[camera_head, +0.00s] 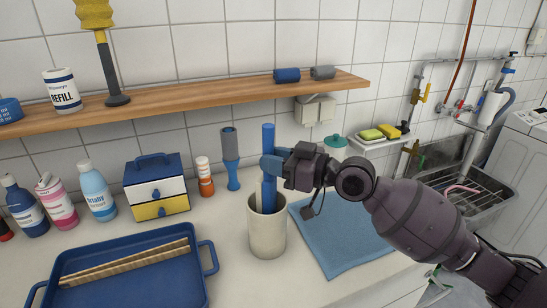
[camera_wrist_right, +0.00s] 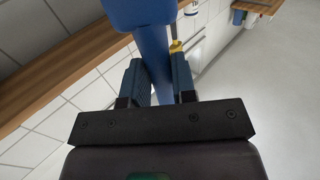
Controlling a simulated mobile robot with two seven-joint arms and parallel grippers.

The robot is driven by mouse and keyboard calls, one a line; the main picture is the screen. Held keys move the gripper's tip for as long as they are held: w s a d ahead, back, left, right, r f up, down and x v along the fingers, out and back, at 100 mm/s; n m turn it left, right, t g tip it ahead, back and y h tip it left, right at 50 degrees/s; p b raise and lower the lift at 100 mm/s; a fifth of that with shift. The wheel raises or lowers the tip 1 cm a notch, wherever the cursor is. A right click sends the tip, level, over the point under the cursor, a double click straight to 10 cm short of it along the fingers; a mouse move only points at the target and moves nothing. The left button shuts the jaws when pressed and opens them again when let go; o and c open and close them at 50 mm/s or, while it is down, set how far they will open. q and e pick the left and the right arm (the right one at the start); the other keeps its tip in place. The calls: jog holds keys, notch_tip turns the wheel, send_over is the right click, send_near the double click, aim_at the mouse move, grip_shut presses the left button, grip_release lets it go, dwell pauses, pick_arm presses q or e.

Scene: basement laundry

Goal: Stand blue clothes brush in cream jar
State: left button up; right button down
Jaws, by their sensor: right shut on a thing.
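The blue clothes brush (camera_head: 268,138) is upright, with its lower end inside the mouth of the cream jar (camera_head: 267,238). I cannot tell whether it touches the jar's bottom. My right gripper (camera_head: 270,166) comes in from the right and is shut on the brush above the rim. In the right wrist view, the brush (camera_wrist_right: 155,55) runs between the two fingers (camera_wrist_right: 160,85). A pale slim thing (camera_head: 258,192) also stands up in the jar beside the brush. My left gripper is out of view.
A blue tray (camera_head: 80,268) lies front left, and a blue cloth (camera_head: 340,240) lies right of the jar. A grey-and-blue tool (camera_head: 230,160), an orange-white bottle (camera_head: 205,177) and a small drawer box (camera_head: 157,187) stand behind. A wooden shelf (camera_head: 190,97) runs above.

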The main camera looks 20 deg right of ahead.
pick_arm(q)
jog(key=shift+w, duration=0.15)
pick_arm(e)
jog(key=c, duration=0.8)
grip_release()
jog(key=shift+c, duration=0.2)
pick_arm(q)
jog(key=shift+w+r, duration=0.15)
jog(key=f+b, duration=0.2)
jog(key=b, duration=0.1)
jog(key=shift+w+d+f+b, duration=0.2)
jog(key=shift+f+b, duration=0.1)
pick_arm(e)
jog(key=v, duration=1)
jog(key=shift+s+d, duration=0.3)
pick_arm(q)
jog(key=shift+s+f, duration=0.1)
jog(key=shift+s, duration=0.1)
